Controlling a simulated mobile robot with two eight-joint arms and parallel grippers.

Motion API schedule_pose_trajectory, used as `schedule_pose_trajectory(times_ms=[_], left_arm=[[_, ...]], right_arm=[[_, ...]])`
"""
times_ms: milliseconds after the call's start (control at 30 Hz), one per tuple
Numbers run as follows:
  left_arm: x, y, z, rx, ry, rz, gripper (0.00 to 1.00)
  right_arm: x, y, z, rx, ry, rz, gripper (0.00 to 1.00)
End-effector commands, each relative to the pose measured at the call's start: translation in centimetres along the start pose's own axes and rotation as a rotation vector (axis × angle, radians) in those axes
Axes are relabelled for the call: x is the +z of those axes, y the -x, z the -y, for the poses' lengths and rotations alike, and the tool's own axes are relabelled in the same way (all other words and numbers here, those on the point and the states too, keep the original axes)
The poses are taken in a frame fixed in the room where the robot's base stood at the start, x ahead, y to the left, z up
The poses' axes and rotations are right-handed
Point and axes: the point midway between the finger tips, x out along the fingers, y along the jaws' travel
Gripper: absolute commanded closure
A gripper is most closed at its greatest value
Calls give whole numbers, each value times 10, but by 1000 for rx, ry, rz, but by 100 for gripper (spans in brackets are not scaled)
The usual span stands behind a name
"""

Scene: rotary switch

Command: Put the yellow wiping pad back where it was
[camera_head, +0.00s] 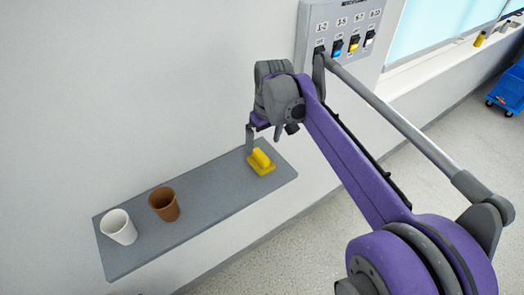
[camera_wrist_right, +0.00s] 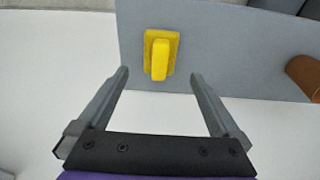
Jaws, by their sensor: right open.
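The yellow wiping pad (camera_head: 261,162) lies on the right part of the grey wall shelf (camera_head: 213,196), with its raised handle facing up. My right gripper (camera_head: 250,140) is just above and beside the pad, near the wall side of the shelf. In the right wrist view the pad (camera_wrist_right: 160,56) shows beyond and between the two open fingers (camera_wrist_right: 159,76), and nothing is between the fingertips. My left gripper is not in view.
A brown cup (camera_head: 164,204) and a white cup (camera_head: 118,227) stand at the shelf's left end. A switch panel (camera_head: 345,35) with several labelled switches is on the wall above. A blue cart (camera_head: 509,88) stands at far right. The shelf between pad and brown cup is clear.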

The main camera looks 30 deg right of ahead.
Motion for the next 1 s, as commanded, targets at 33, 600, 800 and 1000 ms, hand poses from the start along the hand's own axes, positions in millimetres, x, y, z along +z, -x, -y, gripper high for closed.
schedule_pose_trajectory(times_ms=[33,600,800,1000], left_arm=[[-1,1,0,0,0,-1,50],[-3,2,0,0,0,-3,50],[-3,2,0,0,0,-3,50],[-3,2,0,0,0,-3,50]], right_arm=[[0,11,0,0,0,-1,0],[35,23,32,20,-8,-61,0],[109,-22,81,38,-36,-191,0],[171,-70,110,32,-62,-300,0]])
